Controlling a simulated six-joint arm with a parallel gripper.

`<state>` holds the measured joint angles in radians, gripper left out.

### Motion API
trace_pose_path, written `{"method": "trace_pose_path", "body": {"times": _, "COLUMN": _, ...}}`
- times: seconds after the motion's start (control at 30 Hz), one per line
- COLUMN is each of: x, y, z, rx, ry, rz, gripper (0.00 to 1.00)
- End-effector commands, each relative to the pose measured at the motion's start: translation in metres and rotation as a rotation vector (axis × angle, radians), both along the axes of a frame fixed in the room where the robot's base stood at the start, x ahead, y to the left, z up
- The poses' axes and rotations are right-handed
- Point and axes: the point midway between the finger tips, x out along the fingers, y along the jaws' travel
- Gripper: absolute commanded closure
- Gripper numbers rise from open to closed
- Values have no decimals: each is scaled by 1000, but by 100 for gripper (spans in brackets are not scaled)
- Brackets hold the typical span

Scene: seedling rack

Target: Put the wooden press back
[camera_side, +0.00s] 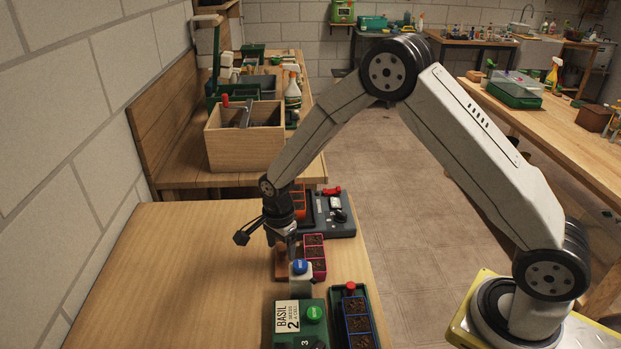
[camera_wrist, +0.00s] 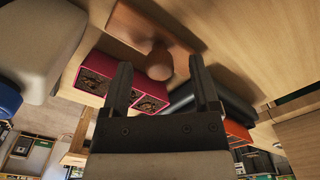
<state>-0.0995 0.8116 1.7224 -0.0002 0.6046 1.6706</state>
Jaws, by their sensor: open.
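The wooden press shows in the wrist view as a brown block (camera_wrist: 140,25) with a rounded knob (camera_wrist: 159,62). In the side view the brown block (camera_side: 281,266) stands on the table beside the pink tray, mostly hidden under my gripper. My gripper (camera_side: 283,238) is low over the table at the press. In the wrist view my gripper (camera_wrist: 160,78) is open, with the knob between its two fingers in the picture. I see gaps at both sides of the knob and cannot tell whether the fingers are level with it.
The pink tray (camera_side: 325,266) of soil cells is close right of the press. A white bottle with a blue cap (camera_side: 300,267) stands in front. Nearer are a green BASIL box (camera_side: 284,338) and a blue tray (camera_side: 345,324). A dark device (camera_side: 340,231) lies behind. The table's left is clear.

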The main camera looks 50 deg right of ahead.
Motion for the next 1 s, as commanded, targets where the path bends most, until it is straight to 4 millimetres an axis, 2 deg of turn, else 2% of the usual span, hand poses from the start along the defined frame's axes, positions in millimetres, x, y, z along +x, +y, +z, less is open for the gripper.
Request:
{"method": "trace_pose_path", "body": {"times": 0.3, "x": 0, "y": 0, "z": 39, "rx": 0, "ry": -2, "rz": 0, "gripper": 22}}
{"method": "trace_pose_path", "body": {"times": 0.5, "x": 0, "y": 0, "z": 58, "rx": 0, "ry": -2, "rz": 0, "gripper": 22}}
{"method": "trace_pose_path", "body": {"times": 0.83, "x": -1, "y": 0, "z": 63, "rx": 0, "ry": -1, "rz": 6, "gripper": 22}}
{"method": "trace_pose_path", "body": {"times": 1.0, "x": -7, "y": -3, "z": 68, "rx": 1, "ry": -11, "rz": 66, "gripper": 22}}
